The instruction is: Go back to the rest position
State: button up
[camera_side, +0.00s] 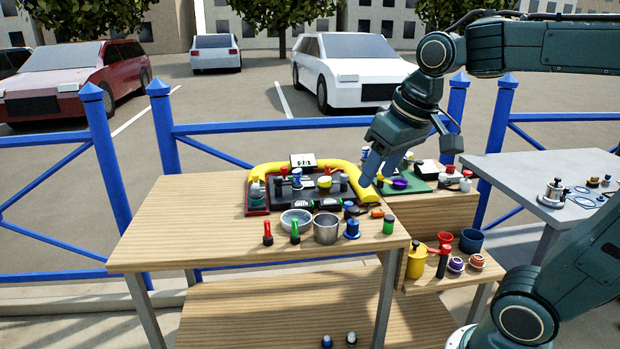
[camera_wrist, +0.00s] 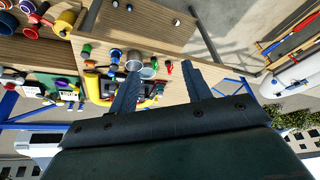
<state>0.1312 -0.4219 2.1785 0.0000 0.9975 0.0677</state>
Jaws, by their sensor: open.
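My gripper (camera_side: 372,172) is open and empty in the side view, held above the right end of the wooden table (camera_side: 180,215), over the yellow curved tube (camera_side: 369,193). In the wrist view my gripper (camera_wrist: 155,82) shows as two dark fingers spread apart, with nothing between them that they touch. Beyond the fingertips the wrist view shows the table top with a metal pot (camera_wrist: 147,72) and small items. No object is held.
A lower wooden shelf (camera_side: 440,282) holds a yellow can (camera_side: 416,261). A grey table (camera_side: 520,175) stands right. Blue railings (camera_side: 290,124) run behind.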

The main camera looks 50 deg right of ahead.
jog(key=s+a+f+n+t, duration=0.1)
jog(key=s+a+f+n, duration=0.1)
jog(key=s, duration=0.6)
notch_tip(320, 180, down, 3)
jog(key=shift+s+a+r+y, duration=0.1)
jog(key=shift+s+a+y, duration=0.2)
jog(key=shift+a, duration=0.45)
